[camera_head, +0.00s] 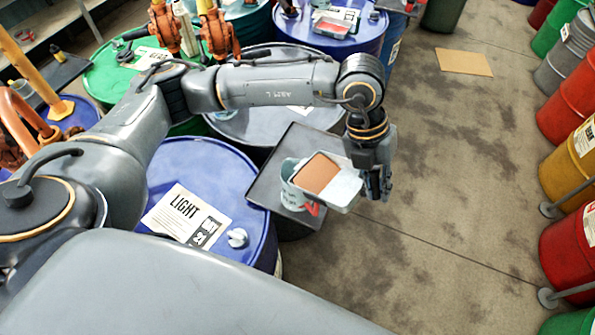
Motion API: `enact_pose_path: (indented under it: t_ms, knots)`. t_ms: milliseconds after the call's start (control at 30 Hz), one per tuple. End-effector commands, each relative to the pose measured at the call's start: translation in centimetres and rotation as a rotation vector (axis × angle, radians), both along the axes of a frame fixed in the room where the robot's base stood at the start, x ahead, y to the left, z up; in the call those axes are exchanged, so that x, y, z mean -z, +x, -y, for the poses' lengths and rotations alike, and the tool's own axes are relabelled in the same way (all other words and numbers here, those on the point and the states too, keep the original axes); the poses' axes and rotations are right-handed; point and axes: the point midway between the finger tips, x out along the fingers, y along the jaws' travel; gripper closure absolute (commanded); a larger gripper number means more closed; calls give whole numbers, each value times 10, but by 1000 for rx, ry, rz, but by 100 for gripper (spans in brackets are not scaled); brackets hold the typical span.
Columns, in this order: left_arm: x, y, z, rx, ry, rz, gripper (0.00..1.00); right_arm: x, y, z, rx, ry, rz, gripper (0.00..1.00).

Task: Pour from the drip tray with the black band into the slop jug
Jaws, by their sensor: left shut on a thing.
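My left gripper (377,183) is shut on the right side of a small pale drip tray (346,190) with a flat reddish-brown fill. I cannot make out a black band on it; the gripper hides its right end. The tray is over the right part of a pale jug (289,194) with red marking, and hides part of it. I cannot tell how far the tray is tilted, and no stream of liquid shows. The jug stands on a dark square board (266,187). My right gripper is out of view.
A blue drum (196,164) labelled LIGHT stands left of the board. Another tray with red content (333,26) lies on a blue drum at the back. Coloured drums (576,95) line the right edge. The floor (460,190) between is clear, with a cardboard sheet (464,63).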

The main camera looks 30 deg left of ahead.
Motion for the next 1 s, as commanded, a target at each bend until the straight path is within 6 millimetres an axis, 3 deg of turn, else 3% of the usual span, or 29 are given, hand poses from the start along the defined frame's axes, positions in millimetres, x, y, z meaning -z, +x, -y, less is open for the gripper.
enact_pose_path:
  t_ms: [1000]
  knots:
    - [-5, 2, -6, 0, -53, -8, 100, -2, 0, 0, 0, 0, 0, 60]
